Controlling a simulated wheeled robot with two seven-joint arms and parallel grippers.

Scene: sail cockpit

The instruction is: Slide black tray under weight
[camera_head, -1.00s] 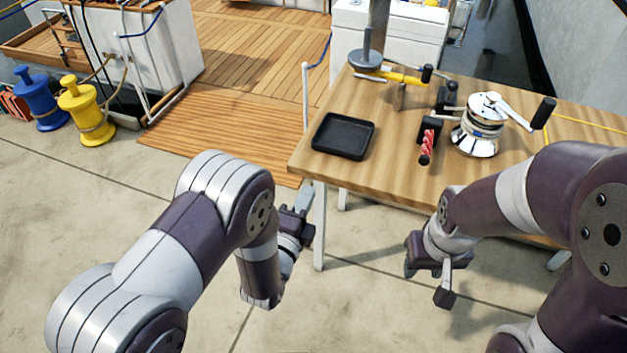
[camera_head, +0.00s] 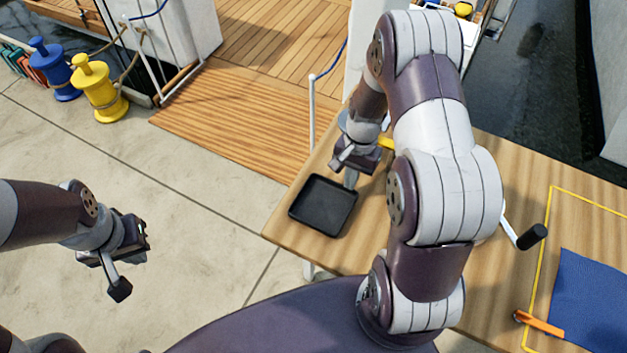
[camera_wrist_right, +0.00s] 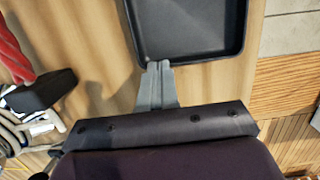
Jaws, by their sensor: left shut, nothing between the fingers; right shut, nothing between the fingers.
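The black tray (camera_head: 323,206) is shallow and square and lies flat near the left edge of the wooden table. My right gripper (camera_head: 351,180) is shut and empty, with its fingertips at the tray's far right edge. In the right wrist view the closed fingers (camera_wrist_right: 158,85) meet the rim of the tray (camera_wrist_right: 190,56); I cannot tell if they press on it. No weight can be clearly made out now, as my right arm covers the back of the table. My left gripper (camera_head: 119,290) is shut and empty over the floor, left of the table.
The wooden table (camera_head: 300,251) has bare room around the tray. A winch handle (camera_head: 532,236), a blue cloth (camera_head: 595,300) and an orange-handled tool (camera_head: 540,323) lie to the right. A red rope piece (camera_wrist_right: 12,52) shows in the wrist view. Blue and yellow bollards stand far left.

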